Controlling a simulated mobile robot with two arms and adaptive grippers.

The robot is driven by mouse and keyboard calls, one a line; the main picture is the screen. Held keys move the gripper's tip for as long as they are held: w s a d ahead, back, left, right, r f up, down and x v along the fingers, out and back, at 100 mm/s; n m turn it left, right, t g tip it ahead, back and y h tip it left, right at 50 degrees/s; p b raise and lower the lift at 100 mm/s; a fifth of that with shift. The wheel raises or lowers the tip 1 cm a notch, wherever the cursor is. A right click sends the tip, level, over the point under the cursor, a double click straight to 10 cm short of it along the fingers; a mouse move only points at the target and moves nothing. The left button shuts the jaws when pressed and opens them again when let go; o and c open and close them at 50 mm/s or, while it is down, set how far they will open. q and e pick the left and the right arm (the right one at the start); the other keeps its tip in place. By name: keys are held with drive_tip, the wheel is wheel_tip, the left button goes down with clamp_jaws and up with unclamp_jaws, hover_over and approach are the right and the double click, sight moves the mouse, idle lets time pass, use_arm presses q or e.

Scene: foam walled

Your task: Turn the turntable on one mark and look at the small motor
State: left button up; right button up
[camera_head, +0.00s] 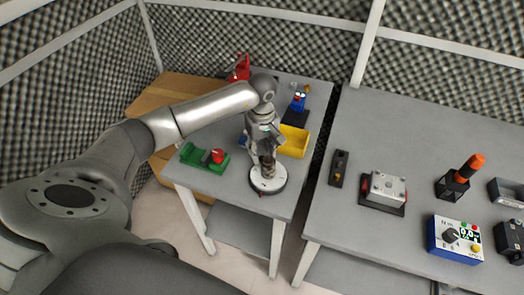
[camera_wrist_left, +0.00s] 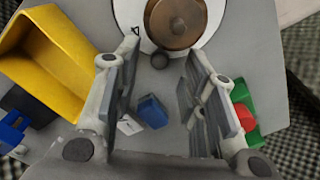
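The turntable (camera_head: 276,185) is a round white disc on a dark base near the front edge of the small grey table. The small motor (camera_head: 268,172), a copper-brown cylinder, stands upright on it. In the left wrist view the turntable's rim (camera_wrist_left: 213,32) and the motor (camera_wrist_left: 176,20) are at the top. A dark round knob (camera_wrist_left: 160,60) sits at the rim, between the fingertips in the picture. My left gripper (camera_wrist_left: 160,56) points down by the turntable, fingers apart and empty; whether it touches the knob I cannot tell. It partly hides the motor in the head view (camera_head: 264,150). My right gripper is out of view.
A yellow bin (camera_head: 294,141) stands behind the turntable, and a green holder (camera_head: 203,158) with a red part is at the left. A small blue block (camera_wrist_left: 152,112) lies below the fingers. A larger grey table (camera_head: 385,130) with several devices stands at the right, across a gap.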

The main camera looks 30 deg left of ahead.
use_arm(q)
drive_tip(key=shift+f, duration=1)
drive_tip(key=shift+c, duration=0.3)
clamp_jaws()
